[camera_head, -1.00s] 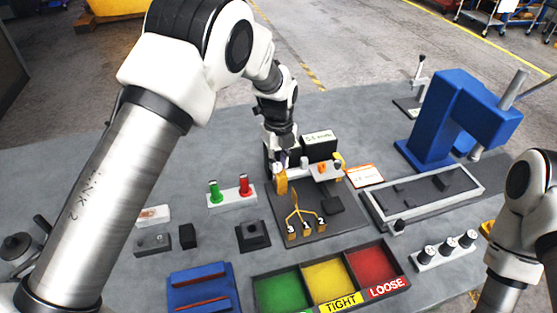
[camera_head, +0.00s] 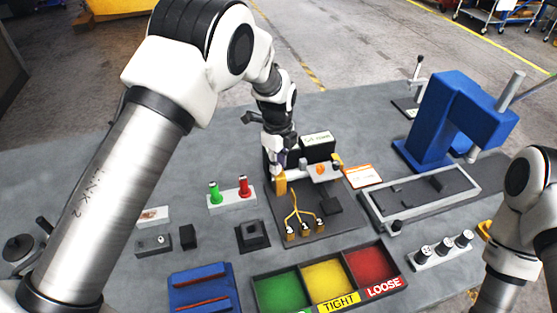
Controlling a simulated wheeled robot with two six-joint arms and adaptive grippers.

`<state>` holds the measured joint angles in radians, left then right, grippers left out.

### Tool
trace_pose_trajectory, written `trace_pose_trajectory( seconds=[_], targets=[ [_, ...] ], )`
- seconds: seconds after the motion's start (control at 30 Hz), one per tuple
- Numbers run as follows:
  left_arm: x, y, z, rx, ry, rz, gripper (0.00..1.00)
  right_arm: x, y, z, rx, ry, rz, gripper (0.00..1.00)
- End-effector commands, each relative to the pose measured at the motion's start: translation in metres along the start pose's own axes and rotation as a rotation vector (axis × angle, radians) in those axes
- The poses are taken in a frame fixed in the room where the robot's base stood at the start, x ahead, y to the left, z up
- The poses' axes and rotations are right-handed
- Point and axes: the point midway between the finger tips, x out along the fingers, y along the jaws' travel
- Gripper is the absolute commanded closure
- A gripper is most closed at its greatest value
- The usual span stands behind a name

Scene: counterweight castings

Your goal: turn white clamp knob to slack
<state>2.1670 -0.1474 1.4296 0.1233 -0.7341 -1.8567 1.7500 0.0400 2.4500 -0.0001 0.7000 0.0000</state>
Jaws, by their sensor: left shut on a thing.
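My left gripper (camera_head: 279,160) reaches down to the left end of the fixture (camera_head: 320,172) on the dark base plate. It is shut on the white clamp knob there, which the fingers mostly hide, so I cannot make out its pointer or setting. A yellow block (camera_head: 280,184) is right below the fingers. An orange knob (camera_head: 320,169) shows on the grey-white part of the fixture, to the right of the gripper. My right gripper is out of view; only part of my right arm shows at the right edge.
A black box (camera_head: 318,147) with a label stands behind the fixture. Green and red pegs sit in a white block (camera_head: 232,198) to the left. A three-colour tray (camera_head: 256,297) marked TIGHT and LOOSE lies in front. A blue press (camera_head: 440,125) stands at the right.

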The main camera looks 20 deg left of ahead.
Motion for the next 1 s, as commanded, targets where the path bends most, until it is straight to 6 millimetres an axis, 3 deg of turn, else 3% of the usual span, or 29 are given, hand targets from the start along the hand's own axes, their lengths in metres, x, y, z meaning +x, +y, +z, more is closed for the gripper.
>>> trace_pose_trajectory(
  seconds=[1.0],
  targets=[
    [0.004,0.004,0.000,-0.945,-0.003,0.011,1.00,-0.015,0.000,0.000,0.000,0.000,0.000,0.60]
  ],
)
